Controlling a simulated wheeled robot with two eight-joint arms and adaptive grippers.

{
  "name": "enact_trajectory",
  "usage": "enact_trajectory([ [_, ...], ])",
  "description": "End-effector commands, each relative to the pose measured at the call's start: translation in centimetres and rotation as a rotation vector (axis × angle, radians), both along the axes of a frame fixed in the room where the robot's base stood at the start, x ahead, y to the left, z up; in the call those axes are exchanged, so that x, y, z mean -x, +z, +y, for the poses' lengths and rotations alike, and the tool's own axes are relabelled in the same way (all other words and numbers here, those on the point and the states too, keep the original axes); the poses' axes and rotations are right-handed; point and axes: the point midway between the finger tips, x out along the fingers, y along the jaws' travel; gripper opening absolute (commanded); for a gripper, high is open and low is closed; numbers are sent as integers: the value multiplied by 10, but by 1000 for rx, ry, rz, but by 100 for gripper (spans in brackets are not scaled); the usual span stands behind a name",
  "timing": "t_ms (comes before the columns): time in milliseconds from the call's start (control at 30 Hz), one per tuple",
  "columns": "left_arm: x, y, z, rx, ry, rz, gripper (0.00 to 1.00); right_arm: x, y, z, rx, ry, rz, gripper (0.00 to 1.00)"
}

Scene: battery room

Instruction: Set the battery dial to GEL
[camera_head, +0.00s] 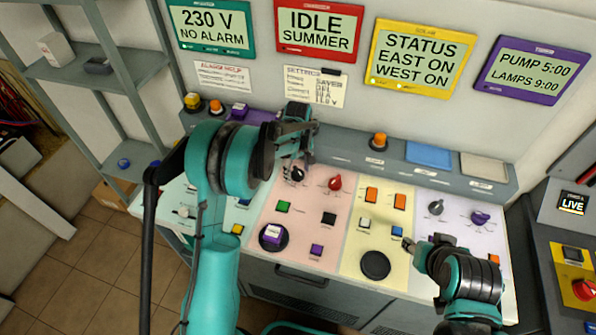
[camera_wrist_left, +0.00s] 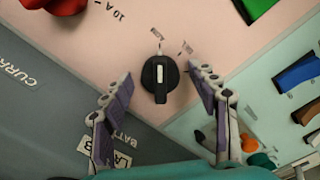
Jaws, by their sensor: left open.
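The battery dial is a small black knob with a white line; it shows in the left wrist view (camera_wrist_left: 160,84) and, partly covered by my gripper, in the head view (camera_head: 297,174). My left gripper (camera_wrist_left: 160,76) is open, with one purple-padded finger on each side of the dial and visible gaps. In the head view the left gripper (camera_head: 297,160) hangs over the dial. My right gripper (camera_head: 408,243) is over the yellow panel's right edge; its jaws are unclear.
A red knob (camera_head: 335,182) is close to the right of the dial. A shelf ledge (camera_head: 345,150) with an orange button (camera_head: 378,140) runs behind the panels.

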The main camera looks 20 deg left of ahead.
Motion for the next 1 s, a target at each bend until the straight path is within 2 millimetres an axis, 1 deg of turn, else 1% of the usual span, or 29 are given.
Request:
enact_trajectory([
  [67,0,0,0,0,0,0,60,0,0,0,0,0,0,40],
  [100,0,0,0,0,0,0,54,0,0,0,0,0,0,40],
  [167,0,0,0,0,0,0,39,0,0,0,0,0,0,40],
  [200,0,0,0,0,0,0,28,0,0,0,0,0,0,40],
  [267,0,0,0,0,0,0,12,0,0,0,0,0,0,40],
  [300,0,0,0,0,0,0,10,0,0,0,0,0,0,40],
  [533,0,0,0,0,-11,0,10,0,0,0,0,0,0,40],
  [667,0,0,0,0,-46,0,10,0,-1,0,0,0,0,40],
  [867,0,0,0,0,-161,0,10,0,-5,0,0,0,0,40],
  [1000,0,0,0,0,-275,0,10,0,-8,0,0,0,0,40],
])
